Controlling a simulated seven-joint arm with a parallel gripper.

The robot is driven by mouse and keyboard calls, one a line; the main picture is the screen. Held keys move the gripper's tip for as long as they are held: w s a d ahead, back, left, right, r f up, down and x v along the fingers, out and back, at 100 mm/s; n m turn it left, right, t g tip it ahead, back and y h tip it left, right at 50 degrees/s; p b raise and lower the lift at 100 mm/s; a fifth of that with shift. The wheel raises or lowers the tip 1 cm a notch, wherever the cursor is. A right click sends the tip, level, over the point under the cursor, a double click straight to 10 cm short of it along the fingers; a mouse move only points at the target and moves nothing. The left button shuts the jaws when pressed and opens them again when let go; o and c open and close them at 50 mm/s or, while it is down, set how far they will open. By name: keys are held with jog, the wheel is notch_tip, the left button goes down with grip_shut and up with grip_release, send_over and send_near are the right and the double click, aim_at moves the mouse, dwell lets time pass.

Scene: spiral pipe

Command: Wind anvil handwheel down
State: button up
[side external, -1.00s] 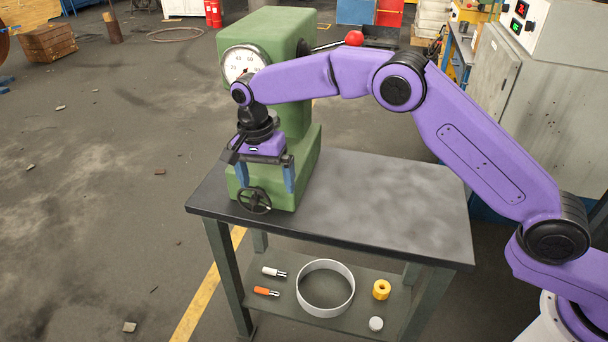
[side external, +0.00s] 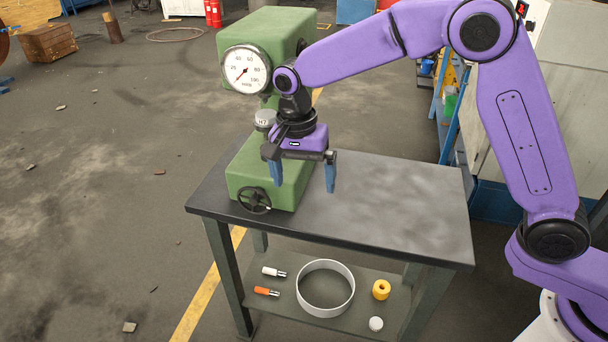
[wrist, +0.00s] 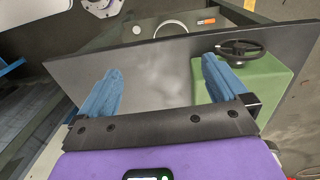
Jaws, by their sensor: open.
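The anvil handwheel (side external: 254,200) is a small black spoked wheel with a crank knob on the front of the green hardness tester's base (side external: 285,185). It also shows in the wrist view (wrist: 240,48), at upper right beyond the fingers. My gripper (side external: 305,182) has two blue fingers spread apart with nothing between them. It is above and to the right of the handwheel and touches nothing that I can see. In the wrist view the open fingers (wrist: 160,85) have bare bench top between them. The anvil is not clearly visible behind my gripper.
The tester's dial (side external: 245,70) and a cylindrical fitting marked H7 (side external: 264,119) are left of my wrist. The dark bench top (side external: 400,205) is clear on the right.

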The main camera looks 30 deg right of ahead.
dwell(0.3)
jog(key=t, duration=0.6)
send_near(254, 197)
jog(key=shift+m+h, duration=0.3)
jog(key=shift+h, duration=0.1)
jog(key=x, duration=1.1)
jog(key=shift+a+f, duration=0.1)
jog(key=shift+a, duration=0.2)
jog(key=shift+g, duration=0.3)
jog(key=c, duration=0.7)
